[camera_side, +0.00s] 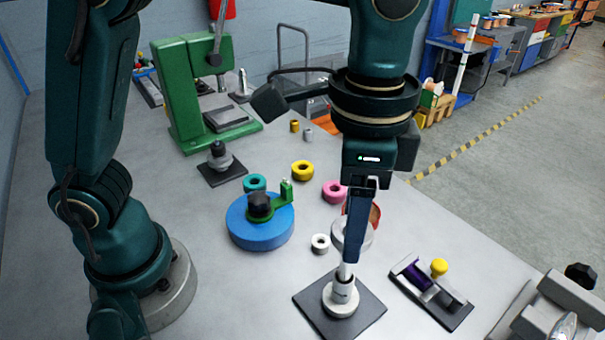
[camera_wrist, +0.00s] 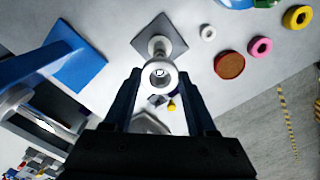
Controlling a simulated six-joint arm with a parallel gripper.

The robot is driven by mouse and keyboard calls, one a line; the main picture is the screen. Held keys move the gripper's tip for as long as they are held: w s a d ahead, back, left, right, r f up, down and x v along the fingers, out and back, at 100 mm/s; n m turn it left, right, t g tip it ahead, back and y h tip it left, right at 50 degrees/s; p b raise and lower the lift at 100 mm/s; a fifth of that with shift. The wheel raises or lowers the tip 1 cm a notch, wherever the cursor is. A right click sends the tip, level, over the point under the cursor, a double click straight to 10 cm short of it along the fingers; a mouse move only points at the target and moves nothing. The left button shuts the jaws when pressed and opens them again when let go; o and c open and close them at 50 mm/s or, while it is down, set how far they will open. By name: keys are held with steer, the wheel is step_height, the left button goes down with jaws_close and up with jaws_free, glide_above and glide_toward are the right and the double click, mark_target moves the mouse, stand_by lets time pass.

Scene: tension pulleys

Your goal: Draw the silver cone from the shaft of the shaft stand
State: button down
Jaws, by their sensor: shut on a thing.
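The shaft stand has a dark square plate (camera_side: 312,308) and a pale round foot (camera_side: 341,300) near the front middle of the table; its plate (camera_wrist: 148,24) also shows in the wrist view. My gripper (camera_side: 345,270) points down right over the stand and is shut on the silver cone (camera_side: 343,279). In the wrist view the cone (camera_wrist: 159,84) is a silver ring with a central hole, between my fingertips (camera_wrist: 160,78). The pale foot (camera_wrist: 157,44) shows beyond it. The fingers partly hide the cone, and I cannot tell whether the shaft is still inside it.
A blue disc (camera_side: 258,228) with a green arm stands left of the stand. A white ring (camera_side: 320,243), a pink ring (camera_side: 334,191) and a yellow ring (camera_side: 302,170) lie behind. A purple-and-yellow fixture (camera_side: 432,287) is close on the right. A green press (camera_side: 185,110) stands farther back.

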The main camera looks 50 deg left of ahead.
steer(key=shift+r, duration=0.5)
steer(key=shift+r, duration=0.15)
steer(key=shift+r, duration=0.8)
steer(key=shift+r, duration=2)
